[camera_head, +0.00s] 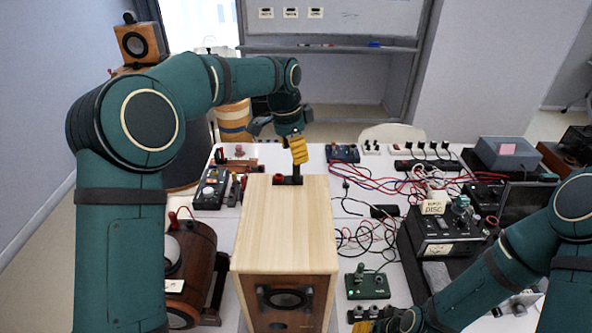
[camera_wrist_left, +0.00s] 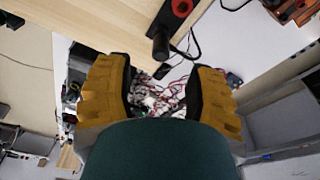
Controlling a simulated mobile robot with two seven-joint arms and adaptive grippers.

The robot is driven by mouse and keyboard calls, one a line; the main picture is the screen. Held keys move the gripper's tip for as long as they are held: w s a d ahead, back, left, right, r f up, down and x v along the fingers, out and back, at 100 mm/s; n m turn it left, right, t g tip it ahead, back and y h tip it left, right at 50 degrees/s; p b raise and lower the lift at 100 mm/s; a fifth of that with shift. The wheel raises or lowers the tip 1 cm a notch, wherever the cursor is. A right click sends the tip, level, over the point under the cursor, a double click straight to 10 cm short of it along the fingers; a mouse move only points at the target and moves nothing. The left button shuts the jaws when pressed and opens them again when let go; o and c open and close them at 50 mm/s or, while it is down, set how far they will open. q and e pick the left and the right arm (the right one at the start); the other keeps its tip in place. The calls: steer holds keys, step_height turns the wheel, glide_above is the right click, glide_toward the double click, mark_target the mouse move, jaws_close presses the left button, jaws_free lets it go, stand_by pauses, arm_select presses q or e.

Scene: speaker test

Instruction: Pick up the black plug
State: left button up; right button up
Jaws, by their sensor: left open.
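A light wooden speaker box (camera_head: 283,222) stands on the white table. At its back edge is a black terminal plate with a red terminal (camera_head: 279,178) and an upright black plug (camera_head: 297,171). In the left wrist view the black plug (camera_wrist_left: 160,46) sticks out beside the red terminal (camera_wrist_left: 182,7). My left gripper (camera_head: 298,150) is just above and behind the plug. Its yellow fingers (camera_wrist_left: 160,92) are spread, with nothing between them, and the plug lies just beyond the gap. My right gripper (camera_head: 366,326) is partly cut off at the bottom edge, so its jaws cannot be judged.
Red and black cables (camera_head: 365,190) lie tangled right of the box. Green switch boxes (camera_head: 367,285) and a black instrument (camera_head: 440,235) stand further right. A brown wooden speaker (camera_head: 192,262) stands close on the left. A power strip (camera_head: 430,164) lies at the back.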

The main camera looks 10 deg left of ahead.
mark_target(297, 175)
arm_select(q)
steer(key=shift+w+d+f, duration=0.1)
steer(key=shift+f, duration=1)
steer(key=shift+w+d+f, duration=0.1)
steer(key=shift+d+f, duration=0.05)
steer(key=shift+f, duration=0.9)
steer(key=shift+w+d+f, duration=0.1)
steer(key=shift+f, duration=1)
steer(key=shift+c, duration=0.3)
jaws_close()
